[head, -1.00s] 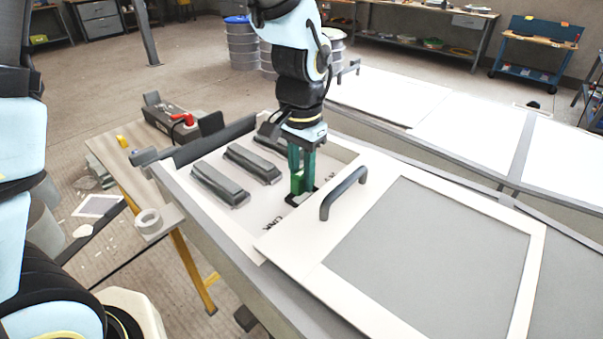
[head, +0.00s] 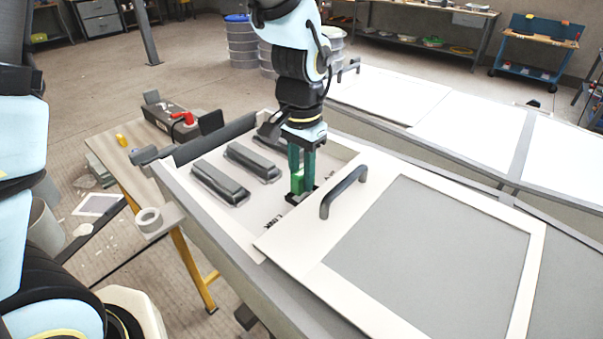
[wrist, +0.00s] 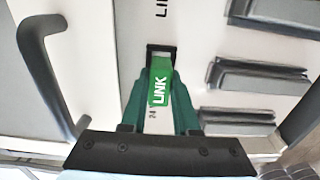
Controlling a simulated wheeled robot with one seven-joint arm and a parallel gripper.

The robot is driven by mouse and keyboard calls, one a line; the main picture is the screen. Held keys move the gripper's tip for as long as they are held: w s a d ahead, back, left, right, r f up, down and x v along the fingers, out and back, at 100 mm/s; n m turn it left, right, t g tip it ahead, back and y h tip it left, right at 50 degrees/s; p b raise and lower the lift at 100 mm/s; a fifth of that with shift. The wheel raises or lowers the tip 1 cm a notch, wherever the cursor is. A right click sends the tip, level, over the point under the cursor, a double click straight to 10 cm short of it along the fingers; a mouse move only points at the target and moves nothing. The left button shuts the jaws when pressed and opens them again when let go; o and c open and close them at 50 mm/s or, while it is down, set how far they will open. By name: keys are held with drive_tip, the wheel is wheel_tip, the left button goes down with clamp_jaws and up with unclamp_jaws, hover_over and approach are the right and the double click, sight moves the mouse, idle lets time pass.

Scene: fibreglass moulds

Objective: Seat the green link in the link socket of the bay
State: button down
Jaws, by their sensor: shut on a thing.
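My gripper (head: 302,184) points down into the open bay (head: 262,214) with its dark green fingers shut on the green link (head: 297,181). In the wrist view the green link (wrist: 160,82), lettered LINK, sits between the fingers, with its far end at the black-rimmed socket (wrist: 161,47). In the head view the dark socket (head: 291,198) lies just below the link, beside the printed word LINK. The link's lower end is at the socket opening; I cannot tell how deep it is.
Several grey raised blocks (head: 220,183) stand in the bay left of my gripper. A white-framed cover (head: 290,243) with a grey handle (head: 342,191) lies close to the right. A wooden side table (head: 120,165) holds a box with a red knob (head: 186,118).

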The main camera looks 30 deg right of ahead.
sight(302, 173)
drive_tip(key=shift+f+b, duration=0.5)
drive_tip(key=shift+f, duration=0.4)
drive_tip(key=c, duration=0.6)
unclamp_jaws()
wheel_tip(302, 173, up, 11)
drive_tip(key=shift+f+b, duration=0.1)
drive_tip(key=shift+b, duration=0.7)
